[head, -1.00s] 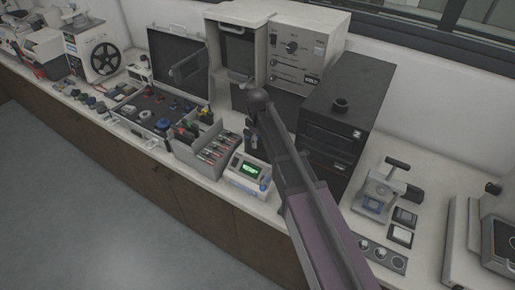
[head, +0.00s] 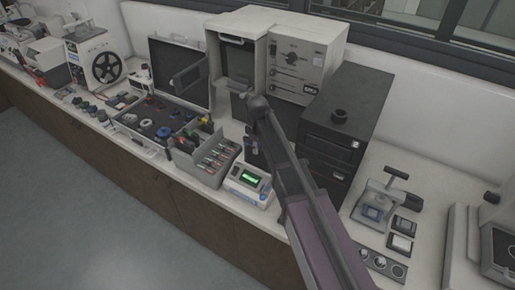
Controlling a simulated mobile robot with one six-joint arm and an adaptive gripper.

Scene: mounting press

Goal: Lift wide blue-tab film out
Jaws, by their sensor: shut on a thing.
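My arm rises from the lower right to a dark rounded joint in the middle of the head view. My gripper cannot be made out; the part of the bench behind my arm is hidden. A small press with a black lever handle (head: 398,174) stands on the bench at the right. No film can be made out clearly.
A grey rack with red-tipped items (head: 218,158) and a console with a green display (head: 250,178) stand near the front edge. An open case (head: 178,78), a cream cabinet with a dial (head: 305,58) and a black unit (head: 345,110) stand behind. The floor at left is clear.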

